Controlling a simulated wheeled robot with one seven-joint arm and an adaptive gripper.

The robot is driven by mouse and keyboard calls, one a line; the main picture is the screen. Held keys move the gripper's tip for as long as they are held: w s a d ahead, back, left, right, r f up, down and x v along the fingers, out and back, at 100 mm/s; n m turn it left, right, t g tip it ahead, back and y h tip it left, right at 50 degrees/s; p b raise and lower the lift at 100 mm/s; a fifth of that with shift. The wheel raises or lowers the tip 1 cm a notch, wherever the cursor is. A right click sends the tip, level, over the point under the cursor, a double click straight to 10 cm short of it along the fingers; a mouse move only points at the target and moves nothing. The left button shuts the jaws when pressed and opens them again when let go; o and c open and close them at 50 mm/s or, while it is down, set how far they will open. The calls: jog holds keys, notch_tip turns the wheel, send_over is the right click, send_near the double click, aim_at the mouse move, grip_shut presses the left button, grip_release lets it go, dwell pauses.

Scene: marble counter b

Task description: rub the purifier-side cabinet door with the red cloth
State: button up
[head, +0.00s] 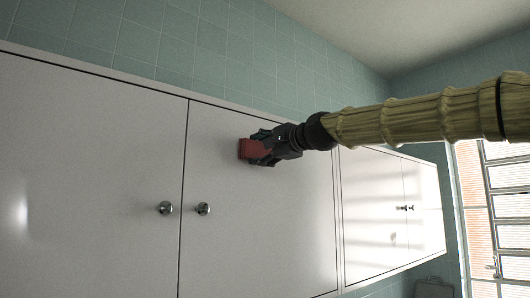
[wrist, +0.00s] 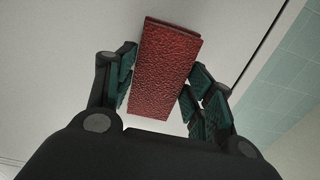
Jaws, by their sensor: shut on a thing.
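My gripper (head: 264,147) is shut on the red cloth (head: 248,149), a folded, textured block. In the wrist view the cloth (wrist: 165,65) sits between the two teal-padded fingers (wrist: 160,82) and sticks out past their tips. The gripper is in front of the upper part of the middle white cabinet door (head: 255,240), above and right of its round knob (head: 204,208). The cloth is at or very near the door face; whether it touches I cannot tell. No purifier can be clearly made out, so which door is purifier-side is unclear.
Another white door (head: 90,170) with a knob (head: 165,208) is on the left. A further cabinet (head: 375,210) with small knobs is at right, near a barred window (head: 500,210). Teal tiles (head: 200,50) line the wall above. A grey object (head: 434,288) shows at the lower right.

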aim_at(270, 152)
jog(key=shift+s+a, duration=0.1)
jog(key=shift+s+a, duration=0.45)
jog(key=shift+a, duration=0.25)
jog(key=shift+s+a, duration=0.45)
jog(key=shift+a, duration=0.25)
jog(key=shift+w+r, duration=0.1)
jog(key=shift+r, duration=0.05)
jog(key=shift+w+d, duration=0.1)
jog(key=shift+d, duration=0.05)
jog(key=shift+w+d, duration=0.3)
jog(key=shift+d, duration=0.05)
jog(key=shift+w+d+p, duration=0.3)
jog(key=shift+w+d, duration=0.5)
jog(key=shift+d, duration=0.2)
jog(key=shift+d, duration=0.1)
jog(key=shift+w+d, duration=1.1)
jog(key=shift+d, duration=0.2)
